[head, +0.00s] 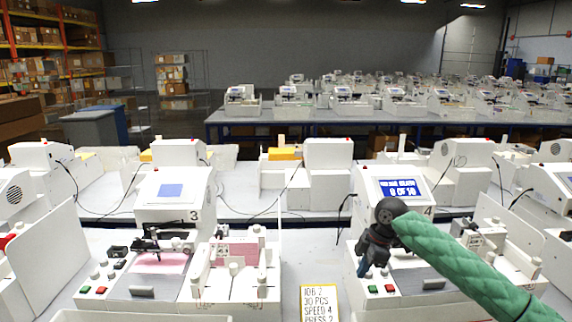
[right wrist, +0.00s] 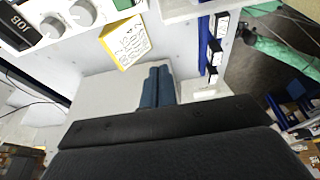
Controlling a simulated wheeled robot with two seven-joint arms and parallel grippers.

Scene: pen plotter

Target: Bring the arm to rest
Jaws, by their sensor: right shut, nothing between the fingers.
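My right arm, in a green sleeve, comes in from the lower right in the head view. Its right gripper (head: 366,268) hangs pointing down in front of the plotter marked 4 (head: 437,213), hiding part of it. In the right wrist view the blue fingers of the right gripper (right wrist: 157,84) are together, with nothing between them. Plotter 4 has a lit blue screen (head: 401,188) with a count that seems to start with 0. A green sleeve, apparently my other arm, shows at the upper right of the wrist view. My left gripper is not in the head view.
A yellow-edged job card (head: 319,302) lies on the white table left of the right gripper. The plotter marked 3 (head: 172,205) stands further left, with a pink sheet. Plotter 4's red and green buttons (head: 381,289) are just below the gripper. More machines stand behind.

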